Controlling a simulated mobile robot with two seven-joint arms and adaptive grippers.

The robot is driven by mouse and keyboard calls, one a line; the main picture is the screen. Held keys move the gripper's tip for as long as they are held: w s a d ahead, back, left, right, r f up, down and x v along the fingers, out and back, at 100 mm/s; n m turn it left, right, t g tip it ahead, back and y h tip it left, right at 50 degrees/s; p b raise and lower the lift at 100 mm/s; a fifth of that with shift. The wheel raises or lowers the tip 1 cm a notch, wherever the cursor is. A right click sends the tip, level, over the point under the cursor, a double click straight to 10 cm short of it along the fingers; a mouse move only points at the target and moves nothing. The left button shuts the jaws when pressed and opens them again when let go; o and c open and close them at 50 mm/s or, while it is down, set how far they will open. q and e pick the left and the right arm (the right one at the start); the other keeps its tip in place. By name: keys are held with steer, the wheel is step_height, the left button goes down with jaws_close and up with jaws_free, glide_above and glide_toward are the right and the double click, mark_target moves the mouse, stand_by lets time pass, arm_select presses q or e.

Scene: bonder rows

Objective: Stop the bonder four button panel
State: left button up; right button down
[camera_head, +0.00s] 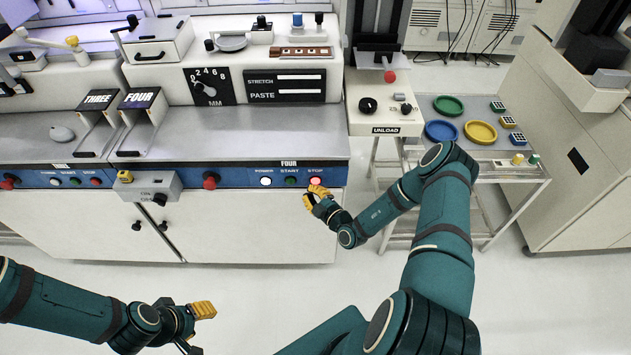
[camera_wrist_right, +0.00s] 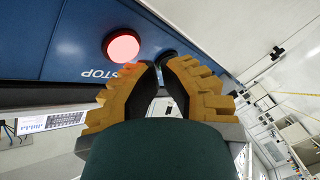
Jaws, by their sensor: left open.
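The panel marked FOUR (camera_head: 225,178) is a blue strip on the bonder's front. It has a white POWER button (camera_head: 265,181), a dark green START button (camera_head: 291,181) and a lit red STOP button (camera_head: 316,181). My right gripper (camera_head: 316,193) is just below the STOP button. In the right wrist view the STOP button (camera_wrist_right: 122,47) glows, left of my right fingertips (camera_wrist_right: 156,66); I see no clear contact. Those yellow fingers are together at the tips and hold nothing. My left gripper (camera_head: 204,311) is open and empty, low over the floor, away from the panel.
A red knob (camera_head: 210,181) and a grey box (camera_head: 148,187) protrude from the blue strip left of the buttons. Panel THREE's buttons (camera_head: 75,182) are further left. An UNLOAD unit (camera_head: 385,118) and a cart with coloured dishes (camera_head: 510,170) stand right. The floor in front is clear.

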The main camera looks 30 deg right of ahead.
steer(key=s+a, duration=0.1)
steer(key=s+p, duration=0.1)
steer(key=s, duration=0.1)
steer(key=s+a+p, duration=0.1)
steer(key=shift+s+a, duration=0.15)
steer(key=shift+a, duration=0.15)
stand_by(0.4)
stand_by(0.6)
